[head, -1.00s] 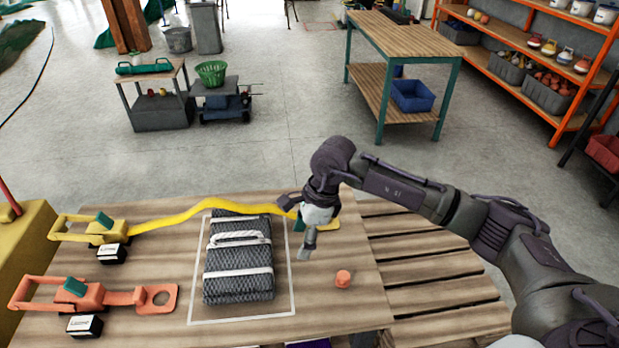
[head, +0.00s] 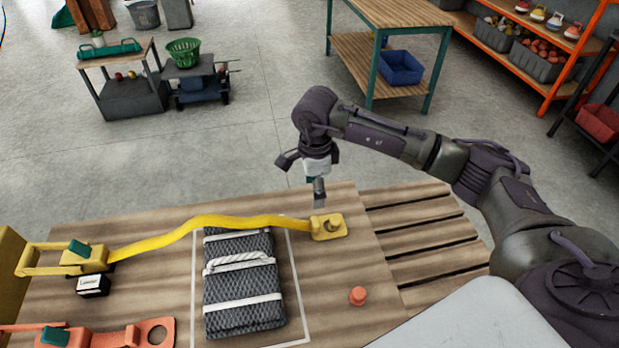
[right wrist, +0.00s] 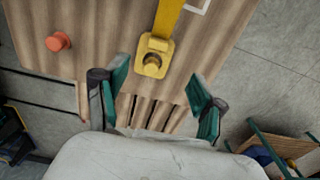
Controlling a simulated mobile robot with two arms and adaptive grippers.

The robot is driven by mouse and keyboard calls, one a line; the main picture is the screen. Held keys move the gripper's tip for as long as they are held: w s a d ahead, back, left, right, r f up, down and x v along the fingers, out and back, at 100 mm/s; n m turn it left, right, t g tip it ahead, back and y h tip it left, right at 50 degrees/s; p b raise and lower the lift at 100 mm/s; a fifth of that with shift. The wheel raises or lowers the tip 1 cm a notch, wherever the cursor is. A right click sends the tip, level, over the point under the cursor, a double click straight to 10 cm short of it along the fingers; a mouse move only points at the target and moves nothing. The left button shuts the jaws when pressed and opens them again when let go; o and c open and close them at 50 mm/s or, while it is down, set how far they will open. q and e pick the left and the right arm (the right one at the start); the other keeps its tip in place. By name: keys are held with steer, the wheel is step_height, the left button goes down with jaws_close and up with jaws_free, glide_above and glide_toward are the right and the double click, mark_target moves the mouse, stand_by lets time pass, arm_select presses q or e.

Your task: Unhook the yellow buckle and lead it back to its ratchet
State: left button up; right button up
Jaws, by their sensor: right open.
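The yellow buckle (head: 328,227) lies flat at the far right of the wooden tabletop, around a short peg; it also shows in the right wrist view (right wrist: 154,57). Its yellow strap (head: 215,222) runs left across the far end of the grey net bundle (head: 240,301) to the yellow ratchet (head: 85,259) at the left edge. My right gripper (head: 318,191) is open and empty, above the far side of the buckle and apart from it. In the right wrist view its green-padded fingers (right wrist: 158,82) are spread, with the buckle beyond their tips. My left gripper is not in view.
A bare orange peg (head: 358,296) stands nearer on the tabletop. An orange ratchet (head: 70,336) lies at the lower left, partly cut off. A slatted section (head: 425,232) adjoins on the right.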

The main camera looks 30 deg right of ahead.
mark_target(316, 221)
steer(key=f, duration=0.2)
steer(key=f+p, duration=0.1)
steer(key=shift+s+f, duration=0.35)
steer(key=shift+f, duration=0.05)
step_height(316, 221, down, 8)
steer(key=shift+w+f+p, duration=0.15)
steer(key=shift+f+p, duration=0.1)
steer(key=shift+p, duration=0.45)
steer(key=shift+f, duration=0.4)
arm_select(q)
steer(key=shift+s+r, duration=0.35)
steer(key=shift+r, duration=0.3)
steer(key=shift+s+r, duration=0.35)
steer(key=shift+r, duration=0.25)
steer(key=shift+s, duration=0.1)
arm_select(e)
steer(key=shift+c, duration=1.1)
jaws_close()
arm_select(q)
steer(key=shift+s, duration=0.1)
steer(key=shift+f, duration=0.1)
arm_select(e)
steer(key=shift+d, duration=0.2)
